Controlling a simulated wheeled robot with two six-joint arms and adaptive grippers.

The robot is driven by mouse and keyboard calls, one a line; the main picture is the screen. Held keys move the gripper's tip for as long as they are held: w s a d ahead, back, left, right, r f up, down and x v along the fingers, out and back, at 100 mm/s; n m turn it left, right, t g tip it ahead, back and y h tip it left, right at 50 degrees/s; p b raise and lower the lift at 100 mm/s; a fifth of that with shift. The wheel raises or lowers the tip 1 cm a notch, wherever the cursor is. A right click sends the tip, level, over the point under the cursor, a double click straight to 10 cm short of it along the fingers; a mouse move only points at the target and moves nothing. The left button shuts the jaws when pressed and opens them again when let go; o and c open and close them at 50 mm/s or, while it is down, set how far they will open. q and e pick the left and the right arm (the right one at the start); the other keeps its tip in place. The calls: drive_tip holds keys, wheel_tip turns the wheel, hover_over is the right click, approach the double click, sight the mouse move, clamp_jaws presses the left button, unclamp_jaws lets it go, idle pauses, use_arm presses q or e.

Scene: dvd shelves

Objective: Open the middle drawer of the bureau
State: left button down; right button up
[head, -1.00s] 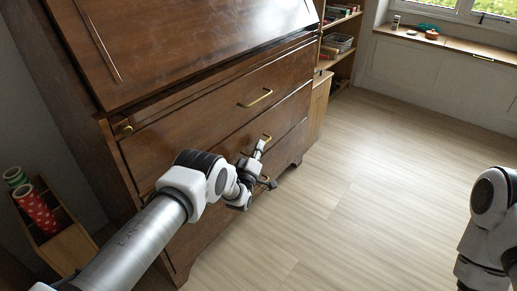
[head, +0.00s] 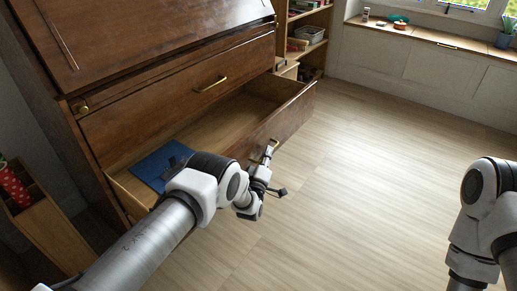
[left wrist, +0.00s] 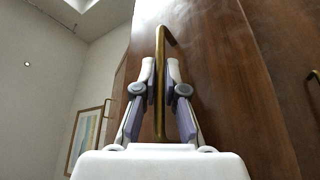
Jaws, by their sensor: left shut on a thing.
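The dark wooden bureau (head: 85,45) stands at the left in the head view. Its middle drawer (head: 290,122) is pulled well out, showing its pale inside and a blue flat item (head: 157,163) lying in it. My left gripper (head: 268,158) is at the drawer front, shut on the brass bar handle (head: 274,144). In the left wrist view, the fingers (left wrist: 160,84) are on both sides of the brass handle (left wrist: 161,60). The top drawer (head: 180,97) with its brass handle (head: 210,84) is shut. My arm hides the bottom drawer. My right gripper is out of view.
A wooden rack (head: 42,225) with red patterned rolls (head: 13,186) stands at the lower left. A shelf (head: 313,50) with a basket and books is beyond the bureau. The wooden floor (head: 370,150) in front of the drawer is clear.

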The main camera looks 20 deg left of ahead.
use_arm(q)
drive_tip(key=shift+s+d+p, duration=0.15)
drive_tip(key=shift+s+d, duration=0.15)
drive_tip(key=shift+d, duration=0.55)
drive_tip(key=shift+s+d+p, duration=0.1)
drive_tip(key=shift+s+d, duration=0.25)
drive_tip(key=shift+d, duration=0.5)
drive_tip(key=shift+s+d+p, duration=0.15)
drive_tip(key=shift+s+d, duration=0.15)
drive_tip(key=shift+d, duration=0.55)
drive_tip(key=c, duration=1.5)
unclamp_jaws()
drive_tip(key=v, duration=1.2)
drive_tip(key=shift+a+f, duration=0.1)
